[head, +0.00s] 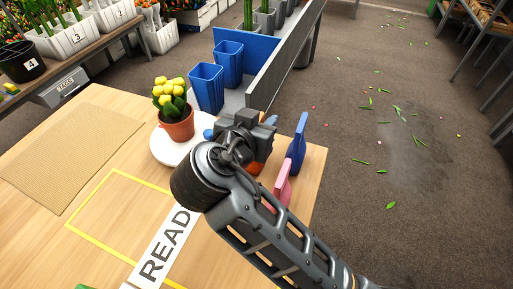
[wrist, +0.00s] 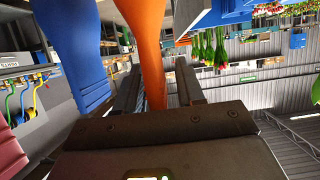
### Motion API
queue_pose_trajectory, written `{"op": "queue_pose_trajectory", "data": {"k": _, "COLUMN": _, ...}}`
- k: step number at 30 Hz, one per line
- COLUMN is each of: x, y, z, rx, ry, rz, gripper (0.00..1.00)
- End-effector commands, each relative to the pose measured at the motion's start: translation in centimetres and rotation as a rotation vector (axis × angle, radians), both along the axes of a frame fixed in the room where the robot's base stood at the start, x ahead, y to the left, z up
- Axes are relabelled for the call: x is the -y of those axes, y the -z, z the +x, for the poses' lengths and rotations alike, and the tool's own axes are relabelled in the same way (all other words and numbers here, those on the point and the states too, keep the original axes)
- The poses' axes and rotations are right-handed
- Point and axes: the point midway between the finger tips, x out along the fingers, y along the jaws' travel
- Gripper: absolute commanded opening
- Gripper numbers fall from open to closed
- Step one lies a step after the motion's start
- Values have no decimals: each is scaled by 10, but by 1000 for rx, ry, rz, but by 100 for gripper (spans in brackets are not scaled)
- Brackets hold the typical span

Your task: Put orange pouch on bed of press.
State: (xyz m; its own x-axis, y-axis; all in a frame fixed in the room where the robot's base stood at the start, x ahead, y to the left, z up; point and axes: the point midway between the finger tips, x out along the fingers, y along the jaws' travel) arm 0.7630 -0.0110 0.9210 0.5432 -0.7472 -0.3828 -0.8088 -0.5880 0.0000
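The orange pouch (wrist: 150,55) stands between the fingers of my gripper (wrist: 159,78) in the wrist view. The left finger is close to it, and a gap shows between it and the right finger. I cannot tell if the left finger touches it. In the head view only a small part of the orange pouch (head: 257,167) shows beneath my gripper (head: 258,128), at the right end of the wooden table. I cannot make out a press or its bed in either view.
A blue pouch (head: 298,145) and a pink pouch (head: 283,184) stand close to the right. The table (head: 75,215) has a tan mat (head: 70,155) and a yellow outline.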

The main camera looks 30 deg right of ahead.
Motion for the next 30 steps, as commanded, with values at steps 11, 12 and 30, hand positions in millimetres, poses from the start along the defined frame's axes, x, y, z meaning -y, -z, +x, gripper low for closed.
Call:
{"op": "queue_pose_trajectory", "data": {"k": 11, "x": 0, "y": 0, "z": 0, "rx": 0, "ry": 0, "rz": 0, "gripper": 1}}
{"op": "queue_pose_trajectory", "data": {"k": 12, "x": 0, "y": 0, "z": 0, "rx": 0, "ry": 0, "rz": 0, "gripper": 0}}
{"op": "queue_pose_trajectory", "data": {"k": 30, "x": 0, "y": -5, "z": 0, "rx": 2, "ry": 0, "rz": 1, "gripper": 0}}
